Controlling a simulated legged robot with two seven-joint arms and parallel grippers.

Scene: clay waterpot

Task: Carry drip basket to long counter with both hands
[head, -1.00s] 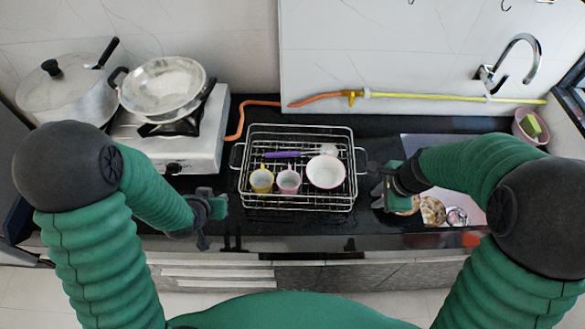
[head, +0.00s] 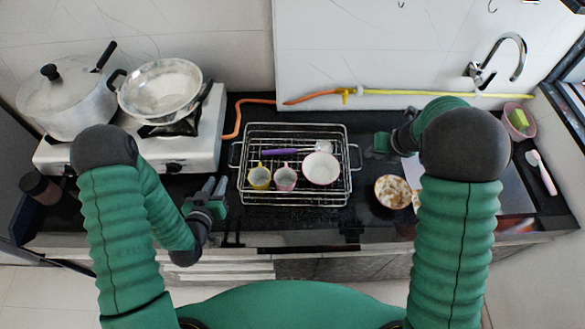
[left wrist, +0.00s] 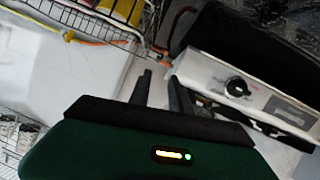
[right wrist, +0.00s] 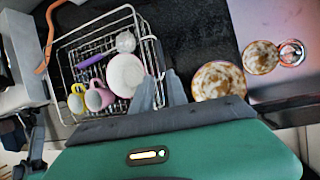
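The drip basket (head: 343,190) is a silver wire rack on the black counter, with a loop handle on each side. It holds a yellow cup (head: 260,177), a pink cup (head: 286,179), a white bowl (head: 320,168) and a purple-handled utensil (head: 281,152). My left gripper (head: 217,188) is open and empty, just left of the basket. Its spread fingers show in the left wrist view (left wrist: 160,78). My right gripper (head: 380,143) is beside the right handle, apart from it. Its fingers are apart and empty in the right wrist view (right wrist: 161,78), where the basket also shows (right wrist: 62,88).
A stove (head: 205,150) with a pot (head: 66,100) and a metal pan (head: 160,90) stands at the left. A patterned bowl (head: 391,191) sits right of the basket, partly near my right arm. A faucet (head: 518,60) and hose (head: 430,93) run along the back.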

